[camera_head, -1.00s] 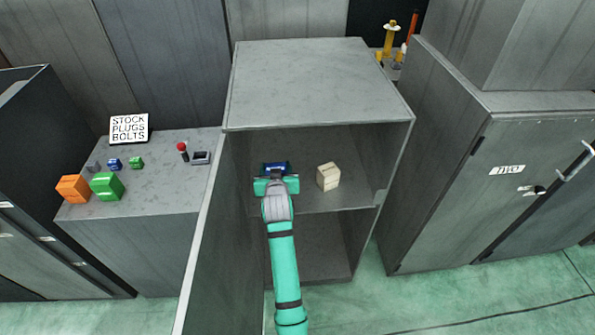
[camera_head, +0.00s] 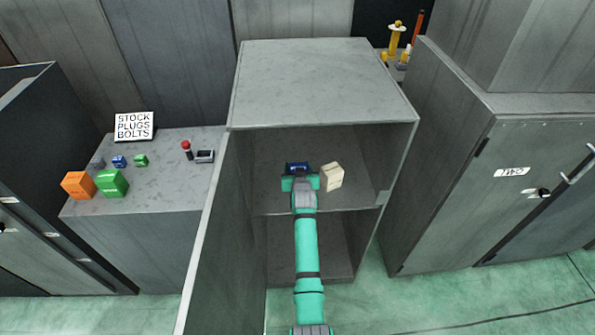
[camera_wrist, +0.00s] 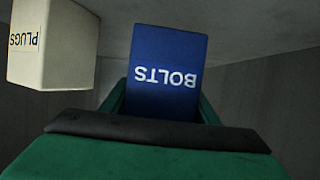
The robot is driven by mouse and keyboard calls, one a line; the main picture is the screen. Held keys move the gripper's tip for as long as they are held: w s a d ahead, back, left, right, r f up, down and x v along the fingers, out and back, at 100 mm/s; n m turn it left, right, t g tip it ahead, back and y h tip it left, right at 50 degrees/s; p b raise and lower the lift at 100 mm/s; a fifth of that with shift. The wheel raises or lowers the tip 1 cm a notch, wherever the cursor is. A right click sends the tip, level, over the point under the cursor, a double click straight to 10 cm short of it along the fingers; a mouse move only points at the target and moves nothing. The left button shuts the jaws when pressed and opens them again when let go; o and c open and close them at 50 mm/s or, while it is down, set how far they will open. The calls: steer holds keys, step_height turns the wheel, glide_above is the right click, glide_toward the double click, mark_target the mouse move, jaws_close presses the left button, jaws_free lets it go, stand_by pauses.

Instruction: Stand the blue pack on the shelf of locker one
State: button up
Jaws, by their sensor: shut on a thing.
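The blue pack (camera_wrist: 166,75), lettered BOLTS, is in my gripper (camera_head: 299,178). In the wrist view its face shows upside down between the green fingers. In the head view only a small blue part of the pack (camera_head: 297,167) shows past my gripper. My gripper is shut on it, inside the open grey locker above its middle shelf (camera_head: 350,198). I cannot tell whether the pack touches the shelf. A cream pack (camera_head: 332,176) stands on the shelf just right of my gripper, tilted in the picture; the wrist view shows its PLUGS label (camera_wrist: 25,40).
The locker's open door (camera_head: 208,225) stands at the left and its right wall is at the right. A counter (camera_head: 150,185) at left bears orange and green blocks, small pieces and a sign. A closed locker (camera_head: 500,190) stands at right.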

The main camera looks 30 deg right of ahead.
steer(key=shift+w+f, duration=0.1)
steer(key=shift+f, duration=0.65)
steer(key=o, duration=1.2)
steer(key=shift+f, duration=0.15)
steer(key=shift+w+a, duration=0.1)
steer(key=shift+a, duration=0.05)
steer(key=shift+s, duration=0.35)
steer(key=v, duration=1.1)
steer(key=shift+s+r, duration=0.1)
steer(key=shift+r, duration=0.25)
